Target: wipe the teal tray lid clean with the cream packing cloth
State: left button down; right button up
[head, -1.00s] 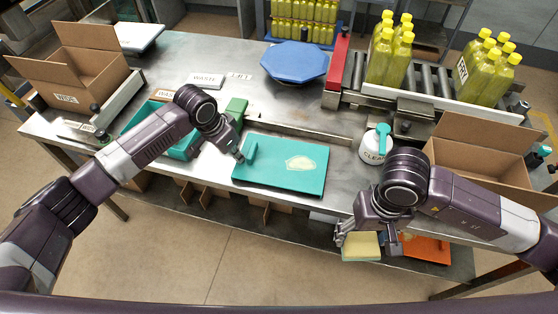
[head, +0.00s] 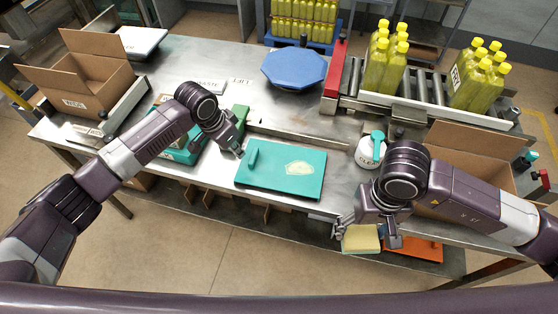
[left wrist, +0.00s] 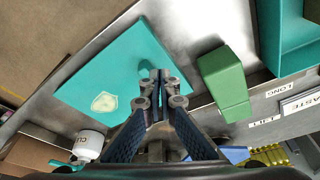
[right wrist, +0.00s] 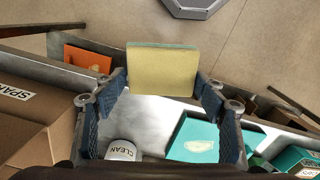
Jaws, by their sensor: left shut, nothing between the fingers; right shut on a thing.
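The teal tray lid (head: 275,181) lies flat near the table's front edge, with an upright teal handle (head: 252,157) at its left. A pale shield-shaped patch (head: 299,168) marks its right half; the patch also shows in the left wrist view (left wrist: 104,102). My left gripper (head: 239,152) is shut and empty beside the handle, at the lid's left edge. My right gripper (head: 369,240) is shut on the cream packing cloth (head: 361,238), which looks like a thick pad with a green edge. It holds the cloth right of the lid, apart from it, beyond the table's front edge.
A white CLEAN tub (head: 370,150) stands right of the lid. A green block (head: 239,113) and teal bin (head: 180,154) are to its left. A blue octagonal plate (head: 293,69) lies behind. An orange panel (head: 415,249) lies near the right gripper; an open carton (head: 470,150) stands beyond.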

pick_arm(q)
jog(key=shift+r, duration=0.5)
pick_arm(e)
jog(key=shift+r, duration=0.6)
jog(key=shift+f, duration=0.1)
pick_arm(q)
jog(key=shift+r, duration=0.1)
jog(key=v, duration=1.1)
jog(key=shift+r, duration=0.35)
